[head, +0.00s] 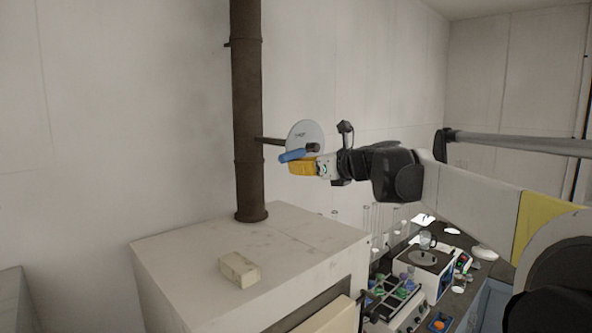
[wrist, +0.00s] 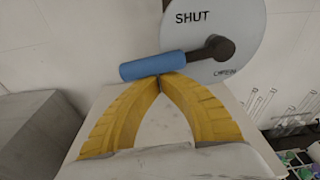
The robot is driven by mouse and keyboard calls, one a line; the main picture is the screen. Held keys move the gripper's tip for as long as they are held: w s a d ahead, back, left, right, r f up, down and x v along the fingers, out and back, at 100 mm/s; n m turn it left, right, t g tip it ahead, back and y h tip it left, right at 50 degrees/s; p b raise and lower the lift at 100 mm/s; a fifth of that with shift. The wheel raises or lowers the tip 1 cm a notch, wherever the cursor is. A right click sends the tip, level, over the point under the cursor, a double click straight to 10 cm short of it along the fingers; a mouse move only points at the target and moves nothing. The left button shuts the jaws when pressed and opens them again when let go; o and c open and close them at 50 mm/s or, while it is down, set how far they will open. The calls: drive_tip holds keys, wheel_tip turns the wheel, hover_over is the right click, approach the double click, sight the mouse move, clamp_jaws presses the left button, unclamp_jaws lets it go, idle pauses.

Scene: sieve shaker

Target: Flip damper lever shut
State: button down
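The damper lever has a blue grip (head: 292,155) on a dark arm at a round pale dial plate (head: 303,132), beside the brown stovepipe (head: 247,110). In the wrist view the blue grip (wrist: 152,66) lies almost level, left of the dark pivot (wrist: 214,47). The dial (wrist: 240,25) reads SHUT at upper left and a second, tilted word, seemingly OPEN, at lower right. My gripper (wrist: 160,78) has its yellow fingertips together, right at the lower edge of the blue grip. They look to touch it, not wrap around it. In the head view my gripper (head: 291,165) is just below the grip.
A pale block (head: 239,269) lies on top of the large white cabinet (head: 300,228) below the pipe. A bench with a balance-like device (head: 424,258), glassware and small items stands at lower right. The wall is behind the dial; air left of the pipe is clear.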

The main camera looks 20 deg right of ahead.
drive_tip(key=shift+a+r, duration=0.15)
drive_tip(key=shift+r, duration=0.25)
idle(0.3)
wheel_tip(320, 180, down, 5)
drive_tip(key=b, duration=0.3)
drive_tip(key=r+b+v, duration=0.1)
drive_tip(key=v, duration=0.8)
drive_tip(key=shift+s, duration=0.25)
drive_tip(key=shift+r, duration=0.15)
